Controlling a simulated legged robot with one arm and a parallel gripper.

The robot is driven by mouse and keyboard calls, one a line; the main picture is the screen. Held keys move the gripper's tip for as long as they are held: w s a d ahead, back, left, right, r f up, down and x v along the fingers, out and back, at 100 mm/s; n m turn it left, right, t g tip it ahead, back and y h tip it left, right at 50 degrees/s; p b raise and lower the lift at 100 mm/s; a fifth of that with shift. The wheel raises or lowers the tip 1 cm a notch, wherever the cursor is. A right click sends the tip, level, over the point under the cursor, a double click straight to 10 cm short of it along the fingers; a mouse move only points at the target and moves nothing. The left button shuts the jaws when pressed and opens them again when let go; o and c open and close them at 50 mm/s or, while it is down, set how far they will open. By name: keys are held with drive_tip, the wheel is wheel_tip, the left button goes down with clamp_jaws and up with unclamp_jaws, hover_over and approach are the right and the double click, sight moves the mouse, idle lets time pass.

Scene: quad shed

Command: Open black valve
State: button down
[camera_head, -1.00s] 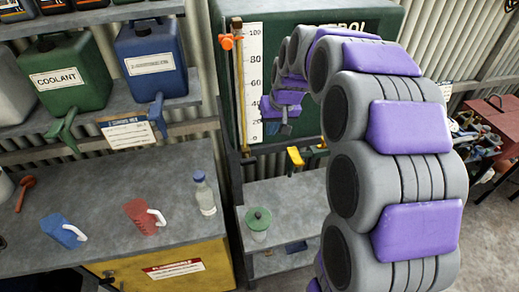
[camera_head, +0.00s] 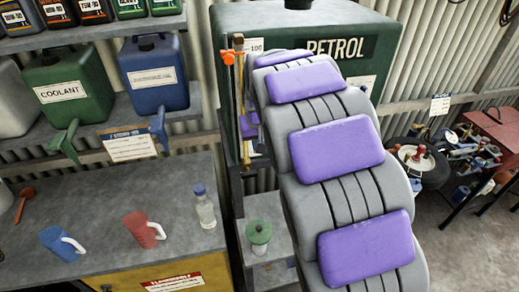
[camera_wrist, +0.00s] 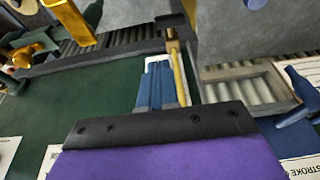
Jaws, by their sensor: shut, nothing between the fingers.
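I cannot make out a black valve in either view; my arm hides the lower front of the green petrol tank (camera_head: 232,60) in the head view. In the wrist view, my gripper (camera_wrist: 160,72) is shut and empty, its blue fingers together in front of the green tank face. A brass gauge tube (camera_wrist: 180,75) runs just right of the fingers, and whether they touch is unclear. A brass tap (camera_wrist: 28,52) and a yellow lever (camera_wrist: 72,18) lie at the upper left of the wrist view.
A workbench (camera_head: 100,210) at left holds a blue jug (camera_head: 60,242), a red jug (camera_head: 142,230) and a clear bottle (camera_head: 204,208). Green and blue canisters (camera_head: 155,75) sit on a shelf. Clutter fills the right side.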

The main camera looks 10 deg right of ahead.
approach(256, 171)
drive_tip(key=shift+w+a+f, duration=0.2)
drive_tip(key=shift+w+a, duration=0.25)
drive_tip(key=shift+w+a+f, duration=0.25)
drive_tip(key=shift+w+a, duration=0.15)
drive_tip(key=shift+w, duration=0.05)
drive_tip(key=f, duration=0.2)
drive_tip(key=d+f, duration=0.1)
drive_tip(key=f, duration=0.1)
drive_tip(key=shift+w+d, duration=0.15)
drive_tip(key=shift+w, duration=0.05)
drive_tip(key=shift+d+f, duration=0.2)
drive_tip(key=shift+f, duration=0.4)
drive_tip(key=shift+a+f, duration=0.15)
drive_tip(key=shift+a, duration=0.5)
drive_tip(key=shift+d+f+y, duration=0.1)
drive_tip(key=shift+d+y, duration=0.2)
drive_tip(key=shift+d, duration=0.1)
drive_tip(key=shift+d+f+m+y+b, duration=0.25)
drive_tip(key=shift+d+y+b, duration=0.15)
drive_tip(key=shift+y+b, duration=0.5)
drive_tip(key=shift+d+f+m+y+b, duration=0.15)
drive_tip(key=shift+d+f+y+b, duration=0.2)
drive_tip(key=shift+y+b, duration=0.55)
drive_tip(key=shift+d+f+b, duration=0.55)
drive_tip(key=shift+f+b, duration=0.3)
drive_tip(key=shift+f, duration=0.3)
